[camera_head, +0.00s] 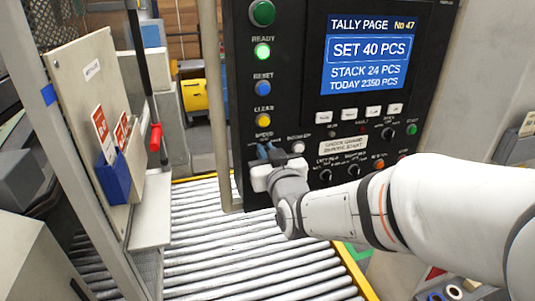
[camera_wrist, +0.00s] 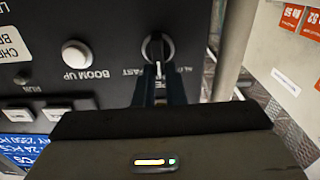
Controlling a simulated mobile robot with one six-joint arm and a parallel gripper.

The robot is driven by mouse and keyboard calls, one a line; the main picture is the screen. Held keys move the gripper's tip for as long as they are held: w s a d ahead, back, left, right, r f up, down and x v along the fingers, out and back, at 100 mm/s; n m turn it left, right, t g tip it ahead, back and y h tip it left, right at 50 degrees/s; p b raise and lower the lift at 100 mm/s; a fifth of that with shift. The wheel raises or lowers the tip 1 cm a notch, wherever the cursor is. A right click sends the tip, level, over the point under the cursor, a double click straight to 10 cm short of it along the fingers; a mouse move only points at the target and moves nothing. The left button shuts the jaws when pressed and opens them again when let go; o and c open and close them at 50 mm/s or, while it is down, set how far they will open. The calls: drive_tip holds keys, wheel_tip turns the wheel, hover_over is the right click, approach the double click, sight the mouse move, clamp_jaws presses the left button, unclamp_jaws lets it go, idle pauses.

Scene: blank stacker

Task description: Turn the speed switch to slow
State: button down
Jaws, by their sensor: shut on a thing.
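The speed switch (camera_wrist: 157,46) is a round dark knob on the black control panel (camera_head: 300,110). In the wrist view the panel's lettering appears upside down, with FAST left of the knob and SLOW, partly covered, right of it. My gripper (camera_wrist: 158,75) is shut on the knob, its two dark blue fingers reaching to either side of it. A pale line shows between the fingers; the exact setting is hard to tell. In the head view my gripper (camera_head: 268,154) is at the panel just below the SPEED label, and hides the knob.
A white BOOM UP button (camera_wrist: 76,54) sits beside the switch. Yellow CLEAR (camera_head: 263,120) and blue RESET (camera_head: 263,88) buttons are above. The screen (camera_head: 367,55) reads SET 40 PCS. A roller conveyor (camera_head: 210,240) lies below; a board with a blue pocket (camera_head: 113,180) stands left.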

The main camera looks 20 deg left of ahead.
drive_tip(key=shift+s+a+f+n+b, duration=0.1)
drive_tip(key=shift+a+f+n+b, duration=0.15)
drive_tip(key=shift+n+b, duration=1.1)
drive_tip(key=shift+s+a+f+n+b, duration=0.15)
drive_tip(key=shift+f+n+b, duration=0.15)
drive_tip(key=shift+n+b, duration=1.05)
drive_tip(key=shift+s+a+f+n+b, duration=0.15)
drive_tip(key=shift+f+n+b, duration=0.15)
drive_tip(key=shift+n+b, duration=1)
drive_tip(key=shift+n, duration=0.3)
drive_tip(key=c, duration=1.6)
unclamp_jaws()
drive_tip(key=shift+w+d+r, duration=0.1)
drive_tip(key=shift+o, duration=0.5)
drive_tip(key=shift+r, duration=0.1)
drive_tip(key=v, duration=0.7)
drive_tip(key=shift+s, duration=0.4)
